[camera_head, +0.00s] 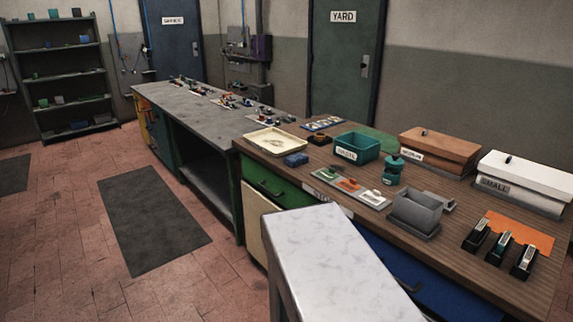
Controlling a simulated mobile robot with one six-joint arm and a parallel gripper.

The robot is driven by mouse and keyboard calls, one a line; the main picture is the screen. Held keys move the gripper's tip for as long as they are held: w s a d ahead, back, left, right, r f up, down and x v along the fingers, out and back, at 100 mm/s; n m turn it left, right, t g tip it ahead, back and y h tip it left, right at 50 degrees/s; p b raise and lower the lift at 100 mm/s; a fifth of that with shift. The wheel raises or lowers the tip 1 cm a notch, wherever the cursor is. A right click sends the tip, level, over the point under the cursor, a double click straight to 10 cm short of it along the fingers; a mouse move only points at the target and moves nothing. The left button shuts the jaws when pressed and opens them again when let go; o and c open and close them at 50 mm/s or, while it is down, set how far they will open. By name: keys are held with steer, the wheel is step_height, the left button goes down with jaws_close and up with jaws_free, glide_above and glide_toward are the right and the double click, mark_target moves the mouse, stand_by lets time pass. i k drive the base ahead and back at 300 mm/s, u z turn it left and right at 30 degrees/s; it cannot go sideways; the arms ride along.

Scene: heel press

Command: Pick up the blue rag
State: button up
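A small, folded-looking blue item, which I take for the blue rag (296,159), lies on the brown wooden bench top (398,225) near its front edge. It sits just right of and in front of a cream tray (275,142). Its top and front side show, and nothing covers it. My gripper is not in view, so I cannot see whether it is open or shut.
Right of the rag are a green-and-orange pad holder (347,186), a teal bin (357,147), a grey box (415,212) and several staplers (500,246). A long grey bench (215,100) adjoins on the left. The floor by the dark mat (152,220) is free.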

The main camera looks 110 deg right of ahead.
mark_target(294, 160)
steer(key=z, duration=0.4)
steer(key=i, duration=1)
steer(key=z, duration=0.5)
steer(key=i, duration=1.05)
steer(key=z, duration=0.6)
steer(key=i, duration=0.85)
steer(key=z, duration=0.7)
steer(key=i, duration=0.75)
steer(key=z, duration=0.7)
steer(key=i, duration=0.65)
steer(key=z, duration=0.7)
steer(key=i, duration=0.65)
steer(key=z, duration=0.8)
steer(key=i, duration=0.7)
steer(key=z, duration=0.2)
